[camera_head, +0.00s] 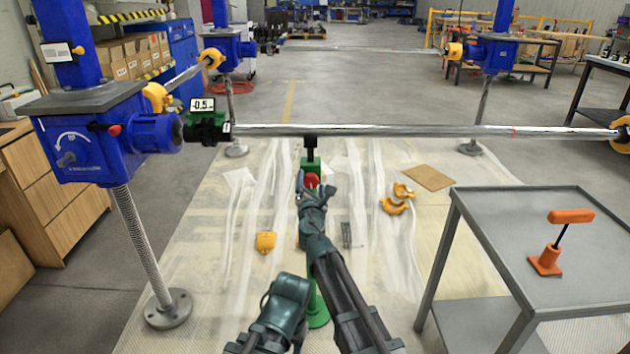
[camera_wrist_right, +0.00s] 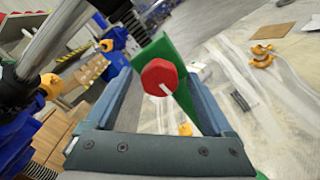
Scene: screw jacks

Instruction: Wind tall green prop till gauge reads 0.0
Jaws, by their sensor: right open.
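The tall green prop (camera_head: 311,160) stands upright under the long steel bar (camera_head: 370,131), its round green foot (camera_head: 318,315) on the floor sheet. Its black top is at the bar's underside; I cannot tell whether they touch. A red knob (camera_wrist_right: 160,76) with a white mark sits on the prop's green body (camera_wrist_right: 185,97); it also shows in the head view (camera_head: 312,180). The gauge (camera_head: 202,104) at the bar's left end reads -0.5. My right gripper (camera_wrist_right: 162,92) is open, its fingers on either side of the knob.
A blue screw jack (camera_head: 95,140) stands at left, with others behind. Yellow clamp pieces (camera_head: 397,200) and a brown board (camera_head: 428,177) lie on the floor sheet. A grey table (camera_head: 500,215) at right holds an orange-handled tool (camera_head: 547,262).

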